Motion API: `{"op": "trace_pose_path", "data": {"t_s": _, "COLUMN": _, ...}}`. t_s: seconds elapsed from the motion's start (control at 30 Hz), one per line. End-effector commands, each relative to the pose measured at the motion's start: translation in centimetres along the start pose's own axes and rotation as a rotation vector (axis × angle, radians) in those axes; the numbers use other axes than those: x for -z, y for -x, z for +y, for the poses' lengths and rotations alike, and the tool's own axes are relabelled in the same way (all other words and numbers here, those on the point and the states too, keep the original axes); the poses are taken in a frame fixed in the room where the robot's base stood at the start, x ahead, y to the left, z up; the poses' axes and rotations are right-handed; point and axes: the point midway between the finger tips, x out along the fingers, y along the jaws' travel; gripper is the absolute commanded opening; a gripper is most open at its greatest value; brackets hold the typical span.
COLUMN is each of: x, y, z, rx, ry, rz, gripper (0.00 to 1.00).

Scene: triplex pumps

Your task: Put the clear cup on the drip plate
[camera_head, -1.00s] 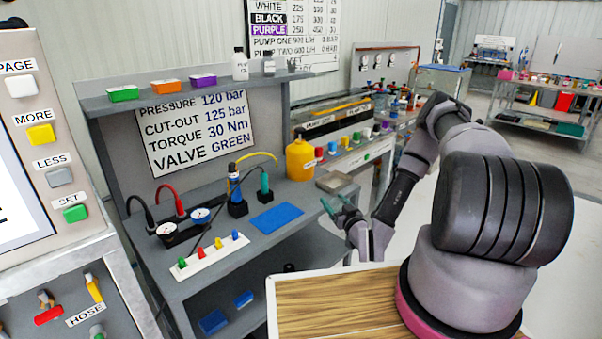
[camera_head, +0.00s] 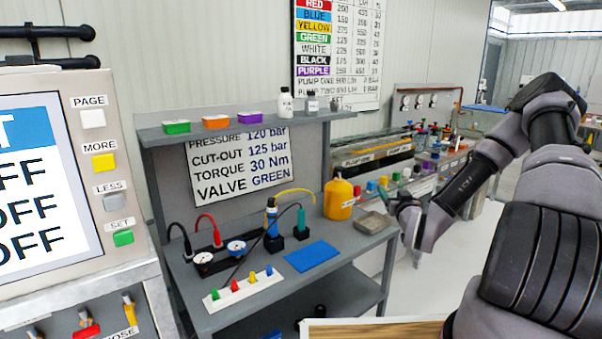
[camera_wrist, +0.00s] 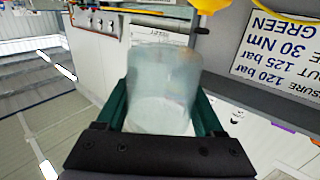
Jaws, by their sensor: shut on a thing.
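The clear cup (camera_wrist: 162,85) fills the middle of the wrist view, a pale see-through cylinder. My gripper (camera_wrist: 160,100) is shut on it, with one green finger on each side. In the head view my gripper (camera_head: 405,207) is just right of the bench's right end, and the cup is hard to make out there. A flat grey plate, which looks like the drip plate (camera_head: 371,222), lies on the bench's right corner, left of my gripper. Nothing is seen standing on it.
The grey bench (camera_head: 345,252) carries a yellow jug (camera_head: 339,200) beside the plate, a blue mat (camera_head: 313,256), gauges (camera_head: 220,253) and a white strip of coloured pegs (camera_head: 243,288). A shelf (camera_head: 240,127) runs above. White floor lies right of the bench.

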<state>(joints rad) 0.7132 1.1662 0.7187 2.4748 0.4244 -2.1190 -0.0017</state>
Motion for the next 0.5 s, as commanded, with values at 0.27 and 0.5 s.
{"op": "trace_pose_path", "data": {"t_s": 0.27, "x": -5.7, "y": -0.2, "z": -1.5, "rx": 0.047, "ry": -0.009, "rz": -0.002, "gripper": 0.17}}
{"op": "trace_pose_path", "data": {"t_s": 0.5, "x": -14.7, "y": 1.8, "z": -4.5, "rx": 0.164, "ry": -0.004, "rz": 0.0, "gripper": 0.17}}
